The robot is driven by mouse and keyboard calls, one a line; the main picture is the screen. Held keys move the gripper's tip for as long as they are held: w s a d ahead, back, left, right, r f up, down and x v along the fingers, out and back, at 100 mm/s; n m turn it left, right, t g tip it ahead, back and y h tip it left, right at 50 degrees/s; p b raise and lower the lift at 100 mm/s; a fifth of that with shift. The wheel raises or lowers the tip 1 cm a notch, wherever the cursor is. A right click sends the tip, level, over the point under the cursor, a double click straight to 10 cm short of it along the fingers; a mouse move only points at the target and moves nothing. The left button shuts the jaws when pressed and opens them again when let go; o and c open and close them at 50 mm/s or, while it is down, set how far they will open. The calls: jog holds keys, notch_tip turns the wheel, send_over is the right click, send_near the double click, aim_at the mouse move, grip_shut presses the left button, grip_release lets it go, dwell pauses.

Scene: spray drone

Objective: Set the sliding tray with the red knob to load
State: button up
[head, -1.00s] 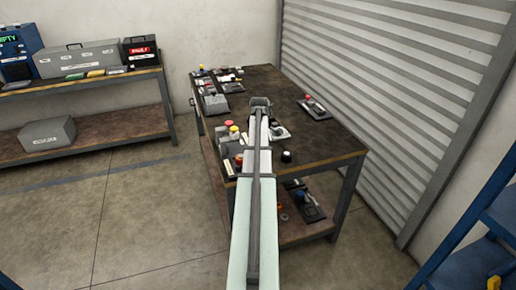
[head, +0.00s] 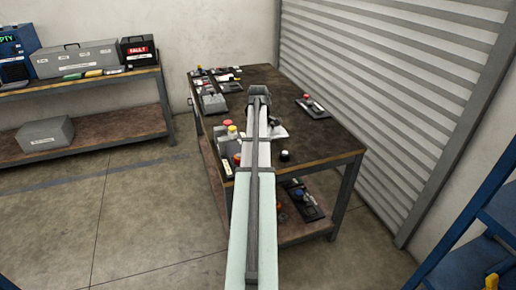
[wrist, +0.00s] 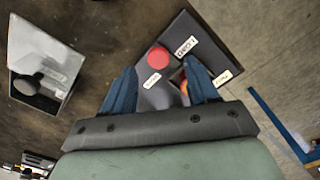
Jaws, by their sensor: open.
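A dark grey unit with a round red knob (wrist: 157,58) lies below my gripper in the wrist view. A white label (wrist: 186,46) reading LOAD is just right of the knob. Two more labels sit on the unit, one below the knob and one at the right; their text is hard to read. My gripper (wrist: 160,66) is open, its blue fingers apart on either side of the knob in the picture, without clear contact. A red-yellow part is partly hidden by the right finger. In the head view a red knob (head: 227,122) shows left of my arm, near the table's left edge.
A pale plate with a black knob (wrist: 27,84) lies left in the wrist view. The workbench (head: 320,140) carries several other devices at its far left and one red-knobbed device (head: 308,98) at right. Floor lies beyond the bench's left edge.

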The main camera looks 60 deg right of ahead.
notch_tip(320, 180, up, 9)
jog(key=shift+r, duration=0.15)
dwell(0.8)
jog(key=w+a+f, duration=0.9)
jog(key=w+a, duration=0.2)
jog(key=a, duration=0.2)
jog(key=w+a+f, duration=0.9)
jog(key=w+a, duration=0.1)
jog(key=a, duration=0.3)
jog(key=w+a+f, duration=0.1)
jog(key=a+f, duration=0.4)
jog(key=a, duration=0.6)
jog(key=a+f+m, duration=0.1)
jog(key=a+f, duration=0.3)
jog(key=a, duration=0.6)
jog(key=w+a+f, duration=0.1)
jog(key=a+f, duration=0.4)
jog(key=a, duration=0.6)
jog(key=s+a+f, duration=0.4)
jog(key=a, duration=0.5)
jog(key=s+f+g, duration=0.3)
jog(key=s+f, duration=0.7)
jog(key=s, duration=0.4)
jog(key=s+f+g, duration=0.3)
jog(key=s+f, duration=0.7)
jog(key=s, duration=0.5)
jog(key=shift+s+d+g, duration=0.15)
jog(key=shift+s+g, duration=0.15)
jog(key=shift+g, duration=0.1)
